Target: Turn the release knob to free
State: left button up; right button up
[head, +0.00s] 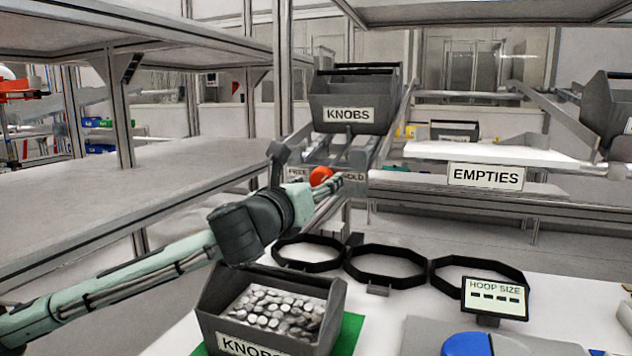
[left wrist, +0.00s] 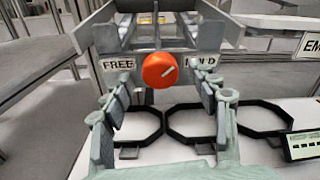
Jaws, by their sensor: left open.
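The release knob (head: 320,176) is a round orange-red knob on the front of the rack below the upper bin. In the left wrist view the knob (left wrist: 158,70) faces me, between a FREE label (left wrist: 117,64) on the left and a HOLD label (left wrist: 204,62) on the right, partly hidden by a finger. Its pale pointer mark slants up to the right, toward HOLD. My left gripper (left wrist: 161,90) is open, its fingers either side of the knob with gaps. In the head view the left gripper (head: 312,188) is just in front of the knob. My right gripper is not in view.
A grey KNOBS bin (head: 355,100) sits above the knob. Another KNOBS bin (head: 212,300), full of pale pieces, stands below my left arm. Several black hoops (head: 385,282) and a HOOP SIZE display (head: 495,298) are on the white table. A white EMPTIES shelf (head: 480,152) is right.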

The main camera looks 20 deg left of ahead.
pick_arm(q)
jog(key=shift+w, duration=0.25)
jog(key=shift+c, duration=0.4)
jog(key=c, duration=1.1)
